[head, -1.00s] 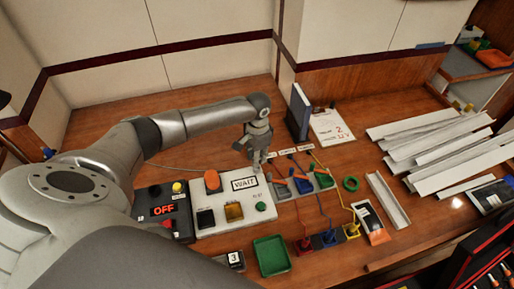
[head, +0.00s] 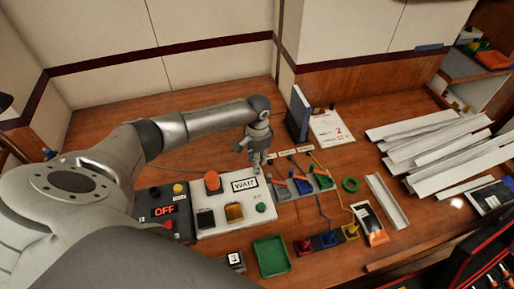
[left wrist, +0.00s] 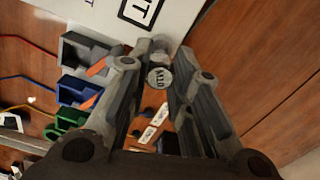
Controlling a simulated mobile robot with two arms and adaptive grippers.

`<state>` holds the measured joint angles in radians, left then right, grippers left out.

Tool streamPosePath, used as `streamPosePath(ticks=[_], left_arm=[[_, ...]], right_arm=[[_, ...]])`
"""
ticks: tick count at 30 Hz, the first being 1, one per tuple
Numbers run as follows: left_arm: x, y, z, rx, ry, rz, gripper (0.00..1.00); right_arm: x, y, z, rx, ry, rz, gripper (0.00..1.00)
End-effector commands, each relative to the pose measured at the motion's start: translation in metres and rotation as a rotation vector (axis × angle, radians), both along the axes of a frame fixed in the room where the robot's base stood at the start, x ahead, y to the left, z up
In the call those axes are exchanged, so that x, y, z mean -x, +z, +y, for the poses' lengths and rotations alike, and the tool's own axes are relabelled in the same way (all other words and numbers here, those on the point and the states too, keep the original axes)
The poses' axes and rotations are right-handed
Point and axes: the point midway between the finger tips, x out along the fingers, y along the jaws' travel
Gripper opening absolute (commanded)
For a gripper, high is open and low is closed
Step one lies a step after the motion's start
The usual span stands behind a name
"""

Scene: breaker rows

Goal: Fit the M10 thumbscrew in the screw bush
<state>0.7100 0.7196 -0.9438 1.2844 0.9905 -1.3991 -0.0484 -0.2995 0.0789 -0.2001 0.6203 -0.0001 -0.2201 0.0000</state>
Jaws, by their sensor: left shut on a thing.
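My left gripper (head: 256,163) is above the bench, just behind the white WAIT panel (head: 240,222). In the left wrist view its two fingers (left wrist: 160,62) are shut on the M10 thumbscrew (left wrist: 160,78), whose round grey head faces the camera with the M10 mark showing. The thumbscrew's lower part is hidden behind its head and the fingers. In the head view the thumbscrew is too small to make out. I cannot pick out the screw bush in either view. My right gripper is not in view.
Right of the gripper stand a grey, a blue (head: 304,187) and a green terminal block with orange levers and coloured wires. A black OFF box (head: 164,210) adjoins the panel. A green tray (head: 271,257) lies in front. Bench at the back left is clear.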

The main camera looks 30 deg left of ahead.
Motion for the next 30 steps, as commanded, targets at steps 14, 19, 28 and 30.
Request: streamPosePath(ticks=[14,19,28,30], left_arm=[[0.000,-0.007,0.000,0.000,0.000,0.001,0.00],[0.000,-0.011,0.000,0.000,0.000,0.001,0.00],[0.000,-0.019,0.000,0.000,-0.001,0.001,0.00],[0.000,-0.021,0.000,0.000,-0.001,0.001,0.00]], right_arm=[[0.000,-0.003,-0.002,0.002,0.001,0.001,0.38],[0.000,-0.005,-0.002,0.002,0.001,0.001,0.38],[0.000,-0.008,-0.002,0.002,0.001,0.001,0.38],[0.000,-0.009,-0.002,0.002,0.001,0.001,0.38]])
